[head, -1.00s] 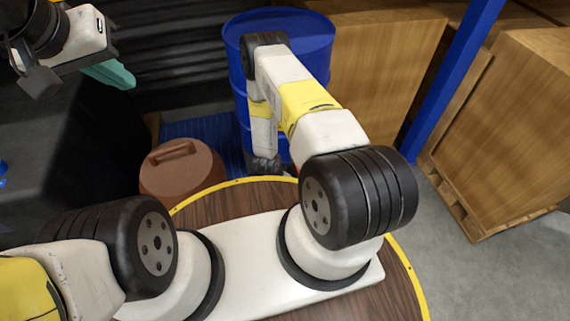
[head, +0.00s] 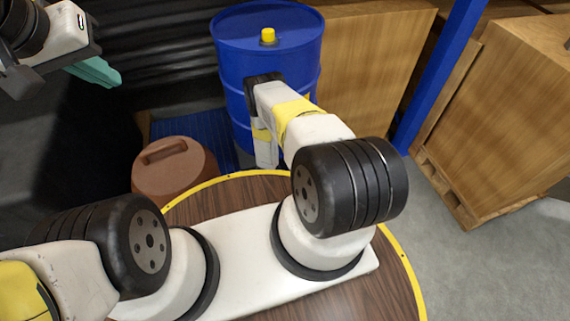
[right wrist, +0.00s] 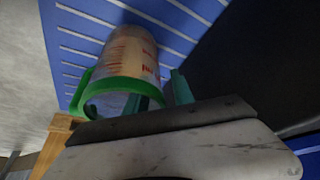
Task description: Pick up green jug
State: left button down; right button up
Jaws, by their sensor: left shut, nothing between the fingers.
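The green jug (right wrist: 125,62) shows in the right wrist view as a clear measuring jug with red markings, a green rim and a green handle at left. It is over a blue slatted surface. My right gripper (right wrist: 163,92) is at its rim; the teal fingers look apart, one overlapping the jug's mouth and one at its right side. Whether they touch the jug I cannot tell. In the head view, the jug and right fingers are hidden behind my arm and the table. My left gripper (head: 101,73) is shut and empty at the upper left, far from the jug.
A round wooden table (head: 340,293) with a yellow edge is in front. Behind it stand a blue barrel (head: 236,50) with a yellow cap, a brown lidded container (head: 172,176) and a blue slatted platform (head: 190,130). Wooden crates (head: 520,110) and a blue post (head: 440,70) are at right.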

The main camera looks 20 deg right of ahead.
jog(key=shift+d+f, duration=0.1)
jog(key=shift+f, duration=0.2)
grip_shut()
jog(key=shift+w, duration=0.1)
dwell(1.1)
